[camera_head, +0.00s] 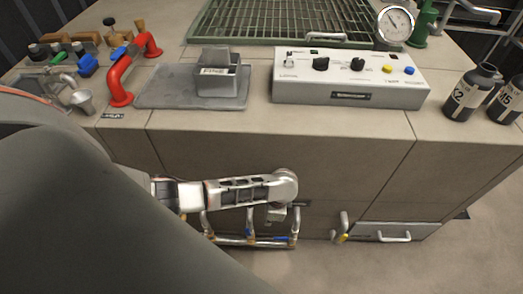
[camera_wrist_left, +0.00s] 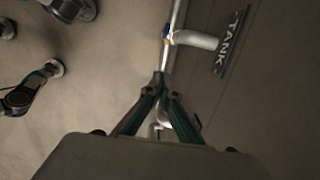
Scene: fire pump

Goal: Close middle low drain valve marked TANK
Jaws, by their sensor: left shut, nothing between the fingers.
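The low drain pipes (camera_head: 225,241) run along the bottom of the pump cabinet's front. Blue parts show on them, one near the right end (camera_head: 282,237). In the left wrist view, a dark plate marked TANK (camera_wrist_left: 232,42) stands at the end of a light pipe stub (camera_wrist_left: 197,40), with a small blue part (camera_wrist_left: 167,33) at its left end. My left gripper (camera_wrist_left: 161,80) is shut and empty, its fingertips just below that joint in the picture; I cannot tell whether they touch the pipe. In the head view my left arm partly covers the drain pipes. My right gripper is not in view.
On the cabinet top are a control box (camera_head: 350,78), a grey metal block (camera_head: 222,80), a red handle (camera_head: 122,75) and dark bottles (camera_head: 468,92). The floor in front is clear.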

